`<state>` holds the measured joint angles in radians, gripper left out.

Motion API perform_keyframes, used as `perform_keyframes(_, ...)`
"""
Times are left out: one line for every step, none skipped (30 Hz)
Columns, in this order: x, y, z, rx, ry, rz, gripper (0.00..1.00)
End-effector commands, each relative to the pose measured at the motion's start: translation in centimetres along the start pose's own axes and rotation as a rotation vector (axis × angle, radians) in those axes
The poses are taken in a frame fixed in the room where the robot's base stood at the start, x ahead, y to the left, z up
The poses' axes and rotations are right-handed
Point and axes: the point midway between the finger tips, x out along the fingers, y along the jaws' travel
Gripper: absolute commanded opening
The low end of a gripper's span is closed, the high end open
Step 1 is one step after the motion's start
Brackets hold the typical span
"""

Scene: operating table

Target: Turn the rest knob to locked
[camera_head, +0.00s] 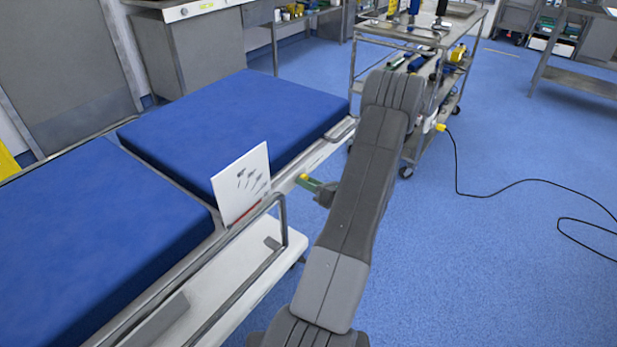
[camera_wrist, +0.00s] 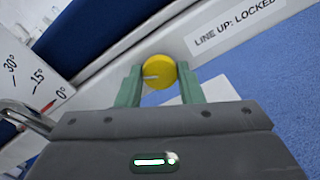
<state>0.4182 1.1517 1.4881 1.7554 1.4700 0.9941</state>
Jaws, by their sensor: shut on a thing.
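The rest knob (camera_wrist: 158,72) is a round yellow knob with a white pointer line, on the side rail of the operating table. In the wrist view my gripper (camera_wrist: 159,82) has its two green fingers on either side of the knob and is shut on it. The white line points to the left in that view. A label reading "LINE UP: LOCKED" (camera_wrist: 237,24) is on the rail to the right of the knob. In the head view my gripper (camera_head: 311,183) is at the table's side rail, and a bit of yellow shows at its fingertips; my arm hides part of the rail.
A white angle plate (camera_head: 241,186) with a red pointer stands by the table edge, left of the gripper. Blue mattress sections (camera_head: 235,120) cover the table. A metal side rail (camera_head: 283,222) is near. A steel cart (camera_head: 440,45) stands behind my arm. Blue floor at right is open, with a black cable (camera_head: 530,182).

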Motion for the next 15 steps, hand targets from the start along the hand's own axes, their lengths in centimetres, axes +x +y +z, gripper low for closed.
perform_keyframes(-0.02, 0.16, 0.28, 0.046, 0.001, -0.001, 0.11)
perform_keyframes(-0.02, 0.15, 0.28, 0.075, 0.001, -0.001, 0.11)
perform_keyframes(-0.02, 0.16, 0.29, 0.113, 0.001, -0.001, 0.11)
perform_keyframes(-0.02, 0.16, 0.29, 0.141, 0.001, -0.001, 0.11)
perform_keyframes(-0.03, 0.17, 0.28, 0.170, 0.001, -0.001, 0.11)
perform_keyframes(-0.03, 0.17, 0.26, 0.208, 0.001, -0.001, 0.11)
perform_keyframes(-0.03, 0.17, 0.24, 0.237, 0.001, -0.001, 0.11)
perform_keyframes(-0.03, 0.17, 0.24, 0.265, 0.001, -0.001, 0.11)
perform_keyframes(-0.03, 0.18, 0.25, 0.303, 0.000, -0.001, 0.11)
perform_keyframes(-0.03, 0.18, 0.25, 0.331, 0.000, 0.000, 0.11)
perform_keyframes(-0.03, 0.17, 0.24, 0.360, 0.000, 0.000, 0.11)
perform_keyframes(-0.03, 0.17, 0.23, 0.398, 0.000, 0.000, 0.11)
perform_keyframes(-0.03, 0.16, 0.22, 0.427, 0.000, 0.000, 0.11)
perform_keyframes(-0.03, 0.16, 0.23, 0.455, 0.000, 0.000, 0.11)
perform_keyframes(-0.03, 0.16, 0.24, 0.493, 0.000, 0.000, 0.11)
